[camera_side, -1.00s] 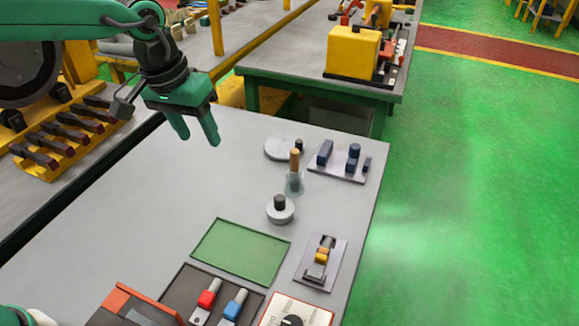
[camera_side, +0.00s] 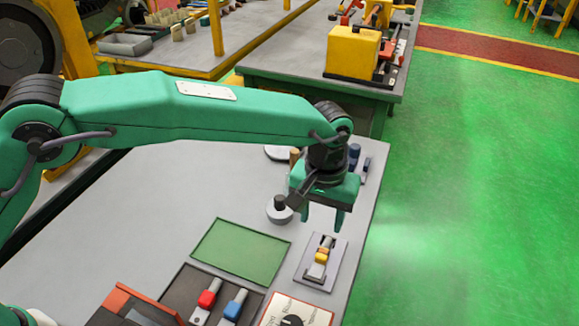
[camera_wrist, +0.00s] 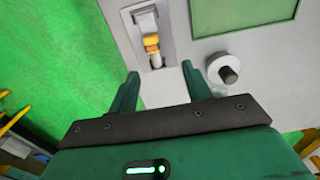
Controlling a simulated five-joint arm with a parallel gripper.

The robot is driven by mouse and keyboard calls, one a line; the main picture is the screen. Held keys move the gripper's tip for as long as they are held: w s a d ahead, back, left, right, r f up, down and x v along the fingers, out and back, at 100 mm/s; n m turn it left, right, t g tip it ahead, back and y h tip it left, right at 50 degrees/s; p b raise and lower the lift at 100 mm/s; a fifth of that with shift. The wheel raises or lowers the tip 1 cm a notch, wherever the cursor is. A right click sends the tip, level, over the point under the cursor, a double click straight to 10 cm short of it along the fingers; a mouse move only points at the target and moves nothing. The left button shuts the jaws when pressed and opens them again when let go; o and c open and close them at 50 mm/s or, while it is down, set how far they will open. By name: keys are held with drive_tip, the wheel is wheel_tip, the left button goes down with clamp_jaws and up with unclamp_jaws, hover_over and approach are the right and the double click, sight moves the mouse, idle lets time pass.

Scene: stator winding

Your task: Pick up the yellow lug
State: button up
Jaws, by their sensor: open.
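The yellow lug (camera_side: 321,257) sits in a small grey holder plate (camera_side: 312,276) near the right edge of the table. In the wrist view the lug (camera_wrist: 151,42) shows as a yellow-orange band on a pale cylinder, in its plate (camera_wrist: 129,30). My gripper (camera_side: 322,221) is above the table, just beyond the lug and higher than it. In the wrist view the open fingers (camera_wrist: 160,72) point toward the plate with nothing between them. They are apart from the lug.
A round grey piece with a dark post (camera_side: 279,212) stands left of my gripper. A green mat (camera_side: 240,252) lies left of the holder. Red-handled (camera_side: 208,299) and blue-handled (camera_side: 235,305) tools lie in a dark tray in front. My arm partly hides the pieces at the back.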

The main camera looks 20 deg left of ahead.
sight(323, 251)
drive_tip(key=shift+s+d+f, duration=0.15)
drive_tip(key=shift+d+f, duration=0.35)
drive_tip(key=shift+d, duration=0.05)
drive_tip(key=shift+f, duration=1.3)
drive_tip(key=shift+f, duration=0.1)
drive_tip(key=shift+s+d+f, duration=0.1)
drive_tip(key=shift+f, duration=2.4)
clamp_jaws()
